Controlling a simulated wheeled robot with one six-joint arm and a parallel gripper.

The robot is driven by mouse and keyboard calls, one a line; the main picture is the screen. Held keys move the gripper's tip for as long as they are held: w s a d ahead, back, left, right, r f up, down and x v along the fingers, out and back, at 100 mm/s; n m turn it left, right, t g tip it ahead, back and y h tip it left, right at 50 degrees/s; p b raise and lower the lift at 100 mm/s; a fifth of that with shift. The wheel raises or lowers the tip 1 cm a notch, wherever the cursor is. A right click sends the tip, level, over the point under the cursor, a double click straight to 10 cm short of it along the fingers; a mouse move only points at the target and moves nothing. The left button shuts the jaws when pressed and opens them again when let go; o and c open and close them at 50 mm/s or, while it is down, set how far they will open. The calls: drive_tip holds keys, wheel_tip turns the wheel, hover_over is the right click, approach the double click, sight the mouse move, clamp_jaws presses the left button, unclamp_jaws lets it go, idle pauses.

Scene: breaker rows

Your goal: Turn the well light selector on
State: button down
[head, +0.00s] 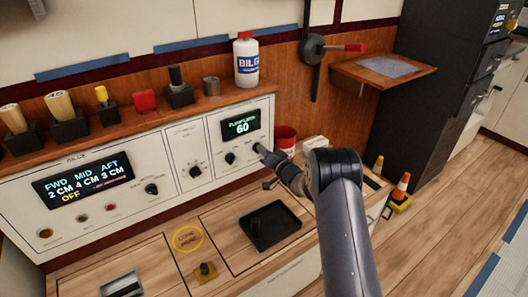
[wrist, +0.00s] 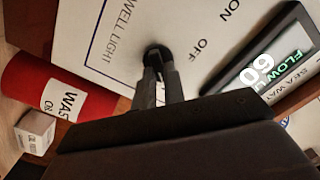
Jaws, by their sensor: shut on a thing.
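The well light selector is a small dark knob (wrist: 157,54) on a white panel, with the words WELL LIGHT beside it and the labels ON and OFF to its right in the wrist view. My gripper (wrist: 158,73) is shut on this knob. In the head view my gripper (head: 264,153) reaches the right end of the white panel (head: 180,140), below and right of the lit display reading 60 (head: 240,125). The fingers cover part of the knob, so I cannot tell which label it points to.
A red container (head: 286,134) and a white box (head: 314,146) stand just right of the panel; the red container also shows close by in the wrist view (wrist: 55,90). A black tray (head: 268,226) lies on the wooden counter below. A white bottle (head: 246,62) stands on the shelf above.

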drive_tip(key=c, duration=1.5)
unclamp_jaws()
drive_tip(key=shift+s+d, duration=0.1)
drive_tip(key=p+v, duration=0.1)
drive_tip(key=v, duration=0.9)
drive_tip(key=shift+s+d+p, duration=0.15)
drive_tip(key=shift+s+p, duration=0.1)
drive_tip(key=shift+p, duration=0.1)
drive_tip(key=b+x, duration=0.1)
drive_tip(key=x, duration=1)
drive_tip(key=shift+b, duration=0.35)
drive_tip(key=shift+s+d, duration=0.1)
